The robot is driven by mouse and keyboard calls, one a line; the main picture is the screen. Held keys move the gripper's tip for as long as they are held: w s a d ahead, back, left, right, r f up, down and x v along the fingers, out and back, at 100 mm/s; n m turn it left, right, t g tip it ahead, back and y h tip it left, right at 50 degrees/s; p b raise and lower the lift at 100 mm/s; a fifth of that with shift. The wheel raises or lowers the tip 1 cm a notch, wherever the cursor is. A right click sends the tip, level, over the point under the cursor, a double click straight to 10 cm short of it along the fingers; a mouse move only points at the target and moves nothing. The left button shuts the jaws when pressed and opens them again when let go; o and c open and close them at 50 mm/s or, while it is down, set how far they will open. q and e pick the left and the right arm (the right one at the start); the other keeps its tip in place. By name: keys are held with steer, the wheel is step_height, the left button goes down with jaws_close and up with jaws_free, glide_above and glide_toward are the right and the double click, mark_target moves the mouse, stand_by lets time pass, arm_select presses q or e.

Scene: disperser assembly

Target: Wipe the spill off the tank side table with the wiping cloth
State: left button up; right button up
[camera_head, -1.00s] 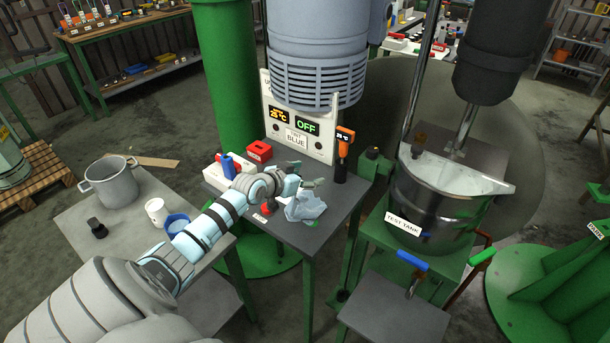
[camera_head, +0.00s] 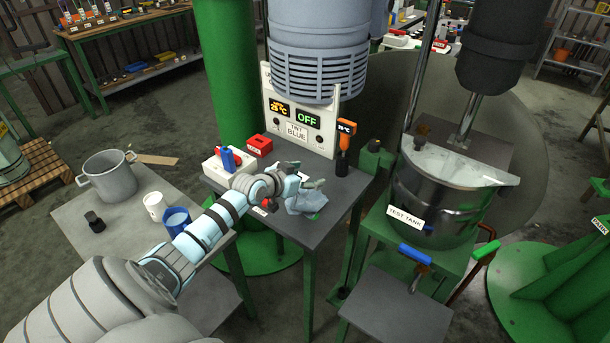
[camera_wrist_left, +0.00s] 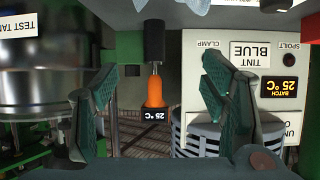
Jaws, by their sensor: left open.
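A crumpled pale blue cloth (camera_head: 306,203) lies on the grey-topped table (camera_head: 335,190) beside the tank. My left gripper (camera_head: 305,176) is open just above and behind the cloth, with nothing between its fingers. In the left wrist view the open fingers (camera_wrist_left: 160,68) are spread apart, and a bit of the cloth (camera_wrist_left: 185,4) shows at the top edge. I cannot make out a spill on the visible tabletop; my left arm hides part of it. My right gripper is not in view.
An orange-and-black thermometer (camera_head: 345,145) stands near the gripper, before the control panel (camera_head: 300,128). A red block (camera_head: 259,145) and a white box with blue items (camera_head: 224,165) are behind my arm. The test tank (camera_head: 435,195) stands to the right.

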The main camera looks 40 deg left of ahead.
arm_select(q)
steer(key=shift+f, duration=0.45)
jaws_close()
stand_by(0.5)
